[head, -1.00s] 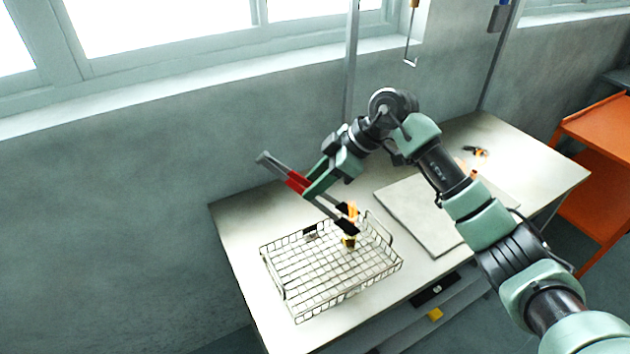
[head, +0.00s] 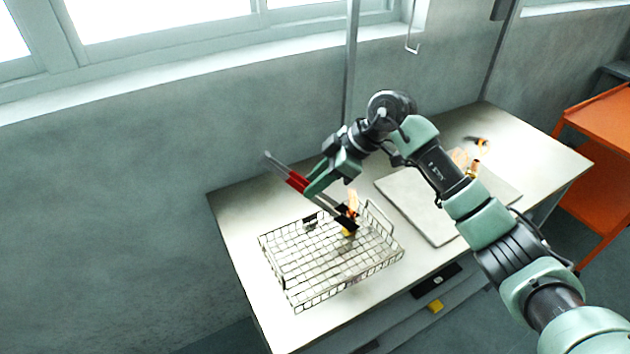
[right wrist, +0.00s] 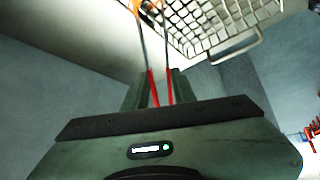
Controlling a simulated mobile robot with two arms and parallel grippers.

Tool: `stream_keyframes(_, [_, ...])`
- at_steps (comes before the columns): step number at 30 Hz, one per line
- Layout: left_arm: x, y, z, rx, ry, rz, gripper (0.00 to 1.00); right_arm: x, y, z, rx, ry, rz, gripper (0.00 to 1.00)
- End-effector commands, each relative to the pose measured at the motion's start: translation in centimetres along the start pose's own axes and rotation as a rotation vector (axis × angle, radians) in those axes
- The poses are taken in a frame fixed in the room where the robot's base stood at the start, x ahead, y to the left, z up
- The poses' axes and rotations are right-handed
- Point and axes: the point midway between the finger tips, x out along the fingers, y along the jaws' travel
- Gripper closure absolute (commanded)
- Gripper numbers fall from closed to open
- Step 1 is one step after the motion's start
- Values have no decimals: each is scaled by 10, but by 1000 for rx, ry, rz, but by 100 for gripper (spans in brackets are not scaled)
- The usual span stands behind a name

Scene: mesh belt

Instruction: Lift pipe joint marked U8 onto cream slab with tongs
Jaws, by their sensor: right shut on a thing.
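My right gripper (head: 310,188) is shut on the red-handled tongs (head: 297,182). The tongs slant down to the right, and their dark tips are over the right part of the wire basket. A small brass-orange pipe joint (head: 348,231) shows right at the tips, partly hidden by them; I cannot tell whether it is gripped or which mark it bears. In the right wrist view the tongs (right wrist: 154,88) reach up toward orange pieces (right wrist: 155,7) at the top edge. The cream slab (head: 412,212) lies flat right of the basket, partly hidden by my right arm. My left gripper is out of view.
The wire mesh basket (head: 300,301) has upright walls around the tongs' tips. A small dark piece (head: 310,222) lies at its back. Orange-brass pieces (head: 461,157) show beyond my right arm. An orange shelf cart (head: 600,118) stands at right. The table's left back corner is clear.

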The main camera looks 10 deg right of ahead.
Motion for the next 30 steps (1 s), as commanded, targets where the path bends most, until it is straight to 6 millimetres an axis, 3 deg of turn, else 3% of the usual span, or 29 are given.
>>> stream_keyframes(5, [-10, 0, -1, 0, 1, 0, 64, -10, 1, -7, 0, 1, 1, 100])
stream_keyframes(30, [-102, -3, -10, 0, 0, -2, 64, -92, 4, -68, -1, 2, 2, 100])
